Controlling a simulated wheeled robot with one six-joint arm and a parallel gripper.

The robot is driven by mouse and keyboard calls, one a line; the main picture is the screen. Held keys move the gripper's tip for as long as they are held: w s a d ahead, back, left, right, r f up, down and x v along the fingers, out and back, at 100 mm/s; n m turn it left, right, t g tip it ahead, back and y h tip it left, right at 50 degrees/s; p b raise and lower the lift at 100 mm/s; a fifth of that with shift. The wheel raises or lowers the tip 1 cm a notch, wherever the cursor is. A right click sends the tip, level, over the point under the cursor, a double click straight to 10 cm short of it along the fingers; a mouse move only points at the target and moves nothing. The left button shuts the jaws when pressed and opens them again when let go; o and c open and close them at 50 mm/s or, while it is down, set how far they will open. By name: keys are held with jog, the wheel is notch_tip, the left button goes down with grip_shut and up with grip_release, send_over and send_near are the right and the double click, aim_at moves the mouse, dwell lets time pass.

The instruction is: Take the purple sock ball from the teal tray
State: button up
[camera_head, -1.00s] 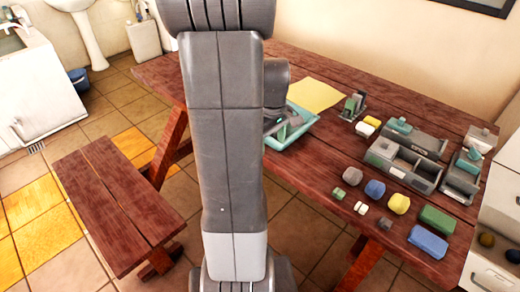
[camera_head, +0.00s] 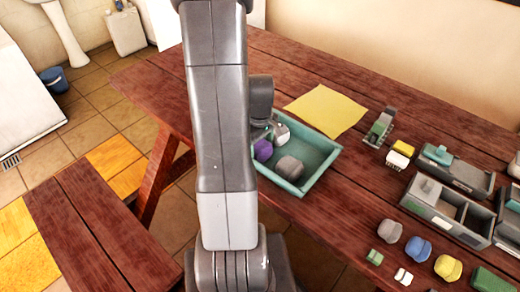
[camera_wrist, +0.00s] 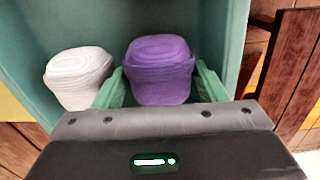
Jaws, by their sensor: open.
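The purple sock ball (camera_wrist: 160,70) lies in the teal tray (camera_wrist: 228,40). In the head view the purple ball (camera_head: 263,150) shows just right of my arm, near the left side of the tray (camera_head: 322,170). My gripper (camera_wrist: 161,88) is open, with one green finger on each side of the purple ball's near part. I cannot tell whether the fingers touch it. A pale sock ball (camera_wrist: 78,76) sits left of the left finger, in the tray. My arm hides the tray's left part in the head view.
A grey ball (camera_head: 289,170) lies in the tray. A yellow sheet (camera_head: 326,110) lies behind it on the wooden table (camera_head: 330,222). Grey organisers (camera_head: 446,210) and several small coloured items stand to the right. A bench (camera_head: 95,235) is at lower left.

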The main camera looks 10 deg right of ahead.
jog(key=shift+f, duration=0.55)
jog(key=c, duration=0.6)
jog(key=shift+r, duration=0.1)
